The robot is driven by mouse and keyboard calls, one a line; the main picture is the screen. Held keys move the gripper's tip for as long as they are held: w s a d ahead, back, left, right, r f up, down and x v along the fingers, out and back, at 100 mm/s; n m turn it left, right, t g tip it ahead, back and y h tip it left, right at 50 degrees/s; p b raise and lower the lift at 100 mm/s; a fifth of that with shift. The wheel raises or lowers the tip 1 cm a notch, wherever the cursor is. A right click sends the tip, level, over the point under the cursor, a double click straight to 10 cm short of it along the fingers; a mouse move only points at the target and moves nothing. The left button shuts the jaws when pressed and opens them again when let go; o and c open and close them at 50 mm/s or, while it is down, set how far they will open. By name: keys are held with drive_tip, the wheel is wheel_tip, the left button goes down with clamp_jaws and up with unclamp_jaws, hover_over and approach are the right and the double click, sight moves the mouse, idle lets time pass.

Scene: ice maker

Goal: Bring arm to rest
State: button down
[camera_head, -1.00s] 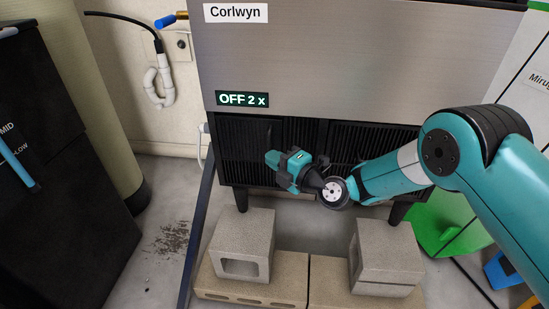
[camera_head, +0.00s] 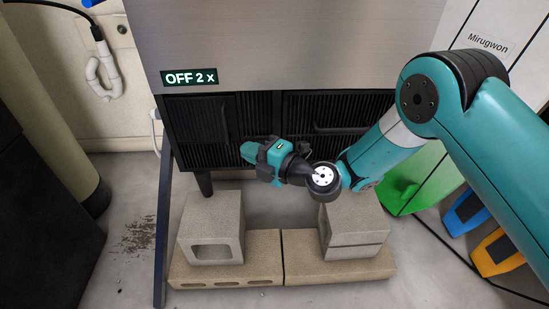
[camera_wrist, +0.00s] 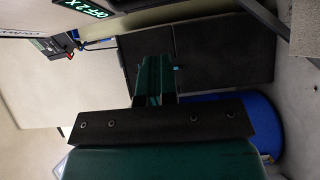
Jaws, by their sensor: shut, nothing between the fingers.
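My gripper (camera_head: 250,152) is teal and black and hangs in front of the lower grille of the ice maker, pointing left in the head view. It is shut with nothing in it. The wrist view shows it from behind (camera_wrist: 157,80), with its fingers together. The ice maker (camera_head: 280,45) is a steel box with a black slatted lower front (camera_head: 215,118). Its display (camera_head: 189,77) reads "OFF 2 x". My teal arm reaches in from the right and hides part of the ice maker's right side.
Concrete blocks (camera_head: 212,228) stand on low slabs (camera_head: 230,272) beneath the ice maker. A dark cabinet (camera_head: 45,230) and a cream column (camera_head: 45,110) are at left. A green bin (camera_head: 402,185) and blue and orange pieces (camera_head: 497,252) are at right. The floor between cabinet and slabs is open.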

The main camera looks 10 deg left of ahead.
drive_tip(key=s+d+r+m+g+h, duration=0.4)
drive_tip(key=s+d+r+m+g, duration=0.25)
drive_tip(key=s+d+r, duration=0.5)
drive_tip(key=s+d+r+m+h, duration=0.2)
drive_tip(key=s+d+m+h, duration=0.3)
drive_tip(key=d+m, duration=0.4)
drive_tip(key=s+d+r+m+h, duration=0.3)
drive_tip(key=s+d+m, duration=0.3)
drive_tip(key=d+m, duration=0.3)
wheel_tip(320, 180, up, 35)
drive_tip(key=d+p, duration=0.1)
drive_tip(key=p, duration=3.4)
drive_tip(key=shift+s+d+h, duration=0.3)
drive_tip(key=shift+s+d, duration=0.05)
drive_tip(key=shift+s, duration=0.05)
drive_tip(key=shift+r+m+t, duration=0.1)
drive_tip(key=shift+m+t, duration=0.15)
